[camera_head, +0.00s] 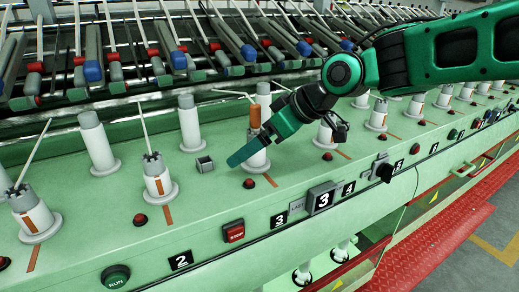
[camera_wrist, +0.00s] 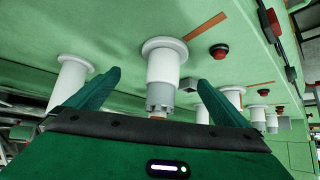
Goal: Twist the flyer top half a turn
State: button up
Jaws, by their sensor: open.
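The flyer top (camera_wrist: 160,98) is a pale grey, notched crown on a white round body with a wide base. In the wrist view it stands between the two green fingers of my gripper (camera_wrist: 158,77), with visible space on both sides. A small orange-brown piece shows at its crown end. In the head view my gripper (camera_head: 246,151) reaches in from the right, in front of a white flyer (camera_head: 257,163), and hides much of its body. An orange piece (camera_head: 255,116) rises above it. My gripper is open and holds nothing.
Similar flyers (camera_head: 160,187) stand along the green rail, some with thin rods sticking up. A small grey box (camera_head: 205,164) sits left of my gripper. Red buttons (camera_head: 249,183) and a STOP button (camera_head: 233,231) line the front. Grey bobbins hang behind.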

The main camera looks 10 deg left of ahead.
aim_at(256, 114)
jog(key=shift+r, duration=3.7)
jog(key=shift+d, duration=0.15)
